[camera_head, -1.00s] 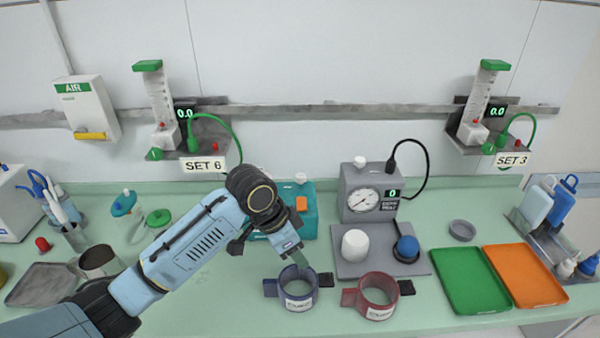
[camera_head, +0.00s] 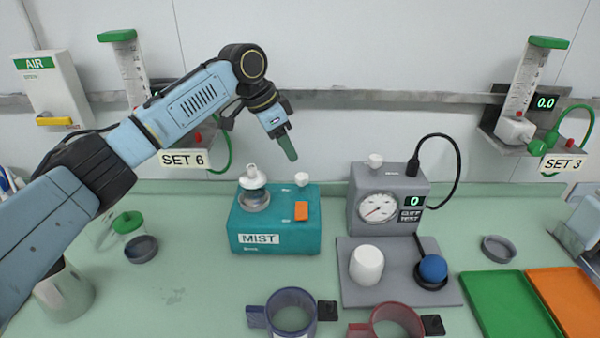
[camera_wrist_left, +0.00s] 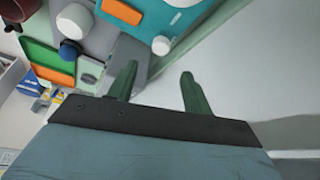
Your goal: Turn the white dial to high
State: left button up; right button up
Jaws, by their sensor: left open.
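The teal MIST box (camera_head: 275,232) stands at the back middle of the counter. A small white dial (camera_head: 302,179) is on its top, behind an orange switch (camera_head: 301,211). The dial also shows in the left wrist view (camera_wrist_left: 161,45). Its setting is too small to read. My right gripper is out of view.
A clear-topped cup (camera_head: 254,188) sits on the MIST box, left of the dial. The SET 6 shelf (camera_head: 184,160) is behind my left arm. Blue (camera_head: 268,318) and red (camera_head: 357,329) ring holders stand in front. Green (camera_head: 508,305) and orange (camera_head: 568,295) trays lie right.

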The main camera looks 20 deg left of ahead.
aim_at(302, 176)
pick_arm(q)
jog(key=x, duration=0.9)
jog(key=shift+f, duration=0.1)
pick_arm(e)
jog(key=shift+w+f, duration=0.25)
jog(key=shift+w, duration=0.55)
